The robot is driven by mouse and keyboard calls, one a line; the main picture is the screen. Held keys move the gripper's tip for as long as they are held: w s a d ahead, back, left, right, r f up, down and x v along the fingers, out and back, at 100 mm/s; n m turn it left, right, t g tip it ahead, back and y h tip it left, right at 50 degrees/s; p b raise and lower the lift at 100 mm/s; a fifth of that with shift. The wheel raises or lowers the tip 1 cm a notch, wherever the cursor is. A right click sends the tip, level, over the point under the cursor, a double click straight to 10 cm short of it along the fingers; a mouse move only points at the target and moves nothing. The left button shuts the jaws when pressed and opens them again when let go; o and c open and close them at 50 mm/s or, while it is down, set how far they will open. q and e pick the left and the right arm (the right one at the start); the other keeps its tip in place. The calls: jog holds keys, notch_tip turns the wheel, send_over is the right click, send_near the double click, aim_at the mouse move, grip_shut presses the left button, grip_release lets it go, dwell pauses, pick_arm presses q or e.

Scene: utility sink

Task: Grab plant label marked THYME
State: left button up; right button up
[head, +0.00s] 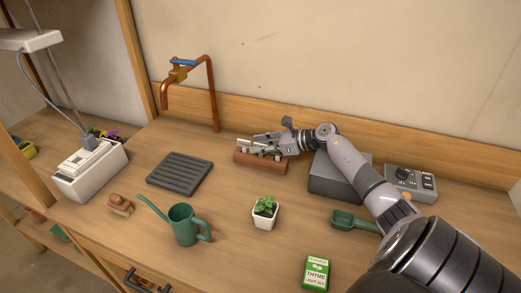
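A low reddish-brown holder (262,166) stands toward the back middle of the wooden worktop. Small whitish pieces, possibly plant labels, show along its top, but they are partly hidden by my gripper and too small to read. My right gripper (252,146) reaches in from the right, low over this holder, with its fingers pointing left. I cannot tell whether it is open, shut or touching a label. A green and white packet (316,273) printed THYME lies at the front; it looks like a seed packet. My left gripper is not in view.
A green watering can (184,225), a potted plant (264,213) and a brown brush-like object (120,205) stand in front. A dark slatted grate (180,173) lies left of the holder, below a copper tap (213,90).

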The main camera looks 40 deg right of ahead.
grip_shut()
dwell(0.3)
jog(key=shift+r, duration=0.1)
